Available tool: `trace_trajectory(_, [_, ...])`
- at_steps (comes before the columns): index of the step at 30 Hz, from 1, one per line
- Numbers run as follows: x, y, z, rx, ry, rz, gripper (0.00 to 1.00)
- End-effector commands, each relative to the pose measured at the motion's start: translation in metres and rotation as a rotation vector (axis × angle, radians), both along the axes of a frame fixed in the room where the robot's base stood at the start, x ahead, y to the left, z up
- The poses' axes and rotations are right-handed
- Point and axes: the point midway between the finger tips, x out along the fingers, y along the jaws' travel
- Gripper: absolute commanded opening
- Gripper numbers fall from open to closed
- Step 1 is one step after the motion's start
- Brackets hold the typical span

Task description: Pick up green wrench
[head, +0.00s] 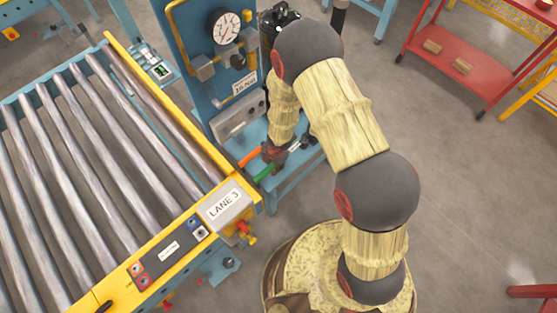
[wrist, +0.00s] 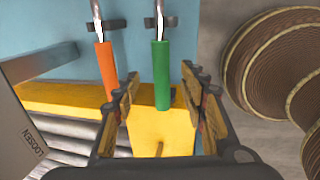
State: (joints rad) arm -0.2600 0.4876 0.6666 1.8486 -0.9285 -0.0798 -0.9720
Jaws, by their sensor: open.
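The green wrench (wrist: 161,75) has a green handle and a bright metal shank, and its upper part crosses a dark holder (wrist: 161,22). Its green handle also shows in the head view (head: 264,172), next to my gripper (head: 273,154). In the wrist view my gripper (wrist: 160,80) is open, with one finger on each side of the green handle. A gap shows on both sides, and the handle's lower end reaches between the fingers. I cannot tell how deep it sits. An orange-handled wrench (wrist: 106,70) hangs to the left, outside the left finger.
A roller conveyor with a yellow rail (head: 168,232) and a LANE 3 box (head: 225,205) stands close on the left. The blue gauge panel (head: 195,30) rises behind my gripper. A red shelf cart (head: 440,62) is at the back right. Open floor (head: 470,190) lies right.

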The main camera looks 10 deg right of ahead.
Motion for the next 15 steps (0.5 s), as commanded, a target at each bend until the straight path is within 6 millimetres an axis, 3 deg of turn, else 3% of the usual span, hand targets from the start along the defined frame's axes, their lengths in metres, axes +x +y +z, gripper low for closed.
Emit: trace_trajectory(15, [0.007,0.003,-0.054,0.0,0.002,0.001,0.42])
